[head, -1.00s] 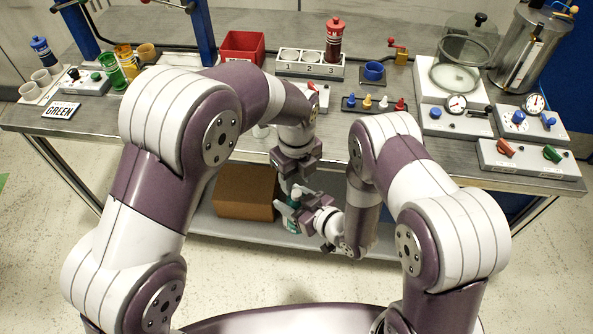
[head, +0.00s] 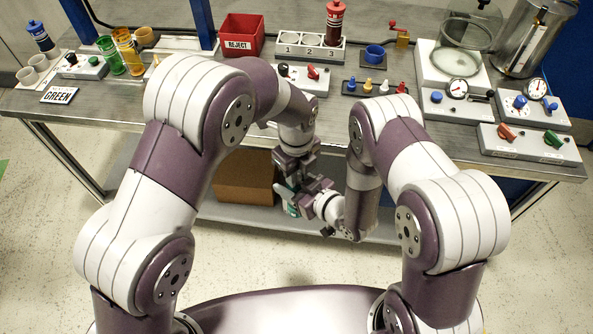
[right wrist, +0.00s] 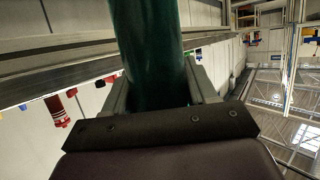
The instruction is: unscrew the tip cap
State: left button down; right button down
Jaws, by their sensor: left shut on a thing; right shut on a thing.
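A dark green cylinder (right wrist: 150,50) stands between the fingers of my right gripper in the right wrist view. In the head view only a small teal part of it (head: 292,209) shows. My right gripper (head: 292,194) is shut on this cylinder, in front of the bench edge. My left gripper (head: 292,180) is directly above the right one, close to the cylinder's upper end, and is shut. The tip cap is hidden between the left fingers and the arm parts, so its thread and seating cannot be seen.
The bench (head: 440,150) behind holds a red reject bin (head: 243,36), a numbered rack (head: 310,47), a strip of small coloured tips (head: 376,88), and gauge and valve boxes (head: 530,143). A cardboard box (head: 245,178) sits on the lower shelf. Floor in front is clear.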

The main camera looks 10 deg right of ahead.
pick_arm(q)
jog(key=n, duration=0.5)
jog(key=shift+n, duration=0.4)
jog(key=c, duration=1)
grip_release()
